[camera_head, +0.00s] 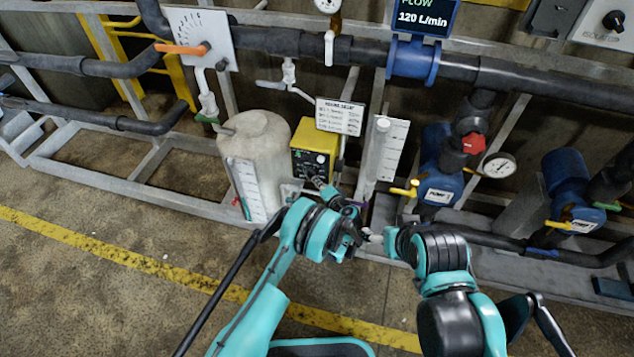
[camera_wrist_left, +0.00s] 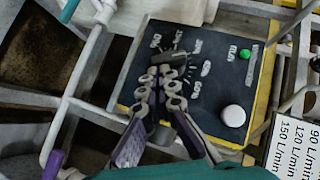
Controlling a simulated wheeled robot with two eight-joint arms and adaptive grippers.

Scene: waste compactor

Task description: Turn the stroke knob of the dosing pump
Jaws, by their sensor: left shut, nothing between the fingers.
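The dosing pump is a yellow box (camera_head: 314,143) with a dark front panel, beside the pale tank in the head view. Its panel (camera_wrist_left: 210,50) fills the wrist view, with pale marks around a dark stroke knob (camera_wrist_left: 172,58). My left gripper (camera_wrist_left: 166,72) is shut, its fingertips at the knob's near side and partly covering it; I cannot tell whether they touch. In the head view my left gripper (camera_head: 322,188) is just below the pump's panel. My right gripper (camera_head: 372,236) is low beside the left wrist, too small to read.
The panel also has a white round button (camera_wrist_left: 233,118) and a green light (camera_wrist_left: 236,33). A pale tank (camera_head: 262,150) stands left of the pump. A scale board (camera_head: 392,150) and blue pumps (camera_head: 440,175) stand to the right. The floor in front is open.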

